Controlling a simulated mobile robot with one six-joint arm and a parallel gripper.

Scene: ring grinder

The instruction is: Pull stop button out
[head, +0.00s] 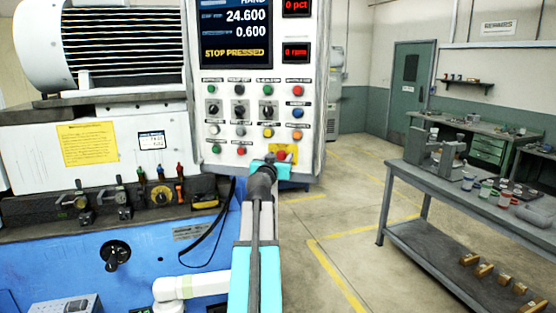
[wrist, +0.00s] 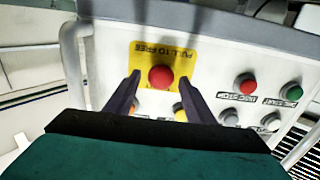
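The red stop button (head: 281,155) sits on a yellow plate at the bottom of the control panel (head: 215,168). In the wrist view the red stop button (wrist: 161,77) shows on its yellow plate, which carries upside-down lettering reading "PULL TO FREE". My gripper (wrist: 157,88) is open, with one dark finger on each side below the button in the picture. A gap shows between each finger and the button. In the head view my gripper (head: 262,165) is at the panel's lower edge, partly covering the yellow plate. The panel screen (head: 236,35) reads "STOP PRESSED".
Other panel buttons, including a red one (wrist: 247,84) and a green one (wrist: 291,92), are close to the right finger in the wrist view. A panel side rail (wrist: 70,60) is at left. A workbench (head: 440,190) with parts stands right; open floor (head: 335,215) lies between.

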